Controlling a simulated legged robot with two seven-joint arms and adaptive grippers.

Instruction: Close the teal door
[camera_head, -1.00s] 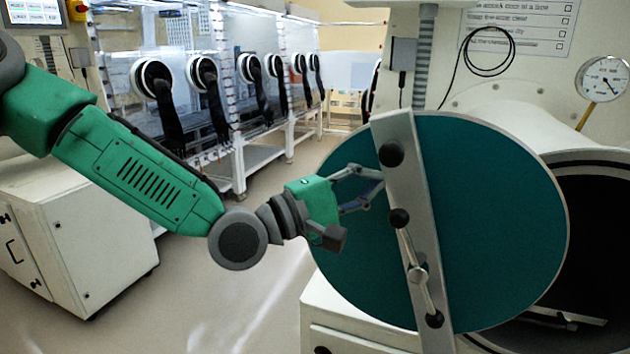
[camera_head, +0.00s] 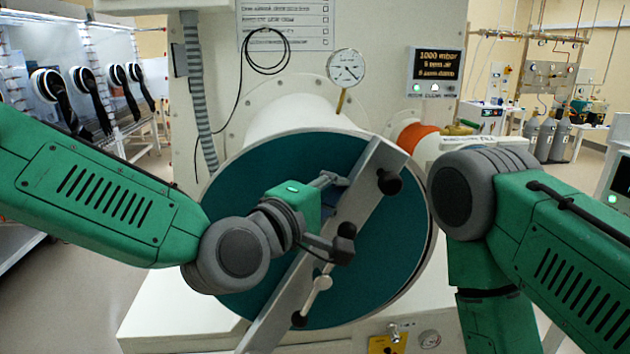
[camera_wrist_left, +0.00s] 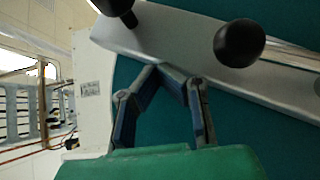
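The round teal door (camera_head: 255,165) stands in front of the white chamber's round port and covers its opening. A thin dark edge shows along its right side; I cannot tell whether it is fully seated. A pale diagonal bar (camera_head: 365,175) with black knobs and a small handle (camera_head: 317,292) crosses the door. My left gripper (camera_head: 342,182) is at the door's face beside the bar. In the left wrist view its fingertips (camera_wrist_left: 160,67) meet at the bar's edge, with nothing seen between them. My right arm comes in from the right; its gripper is out of view.
A pressure gauge (camera_head: 346,68) and a lit display (camera_head: 435,72) are above the door on the chamber. An orange-ringed pipe (camera_head: 417,137) sits to its right. A row of gloveboxes (camera_head: 75,75) stands at the left. Open floor shows at lower left.

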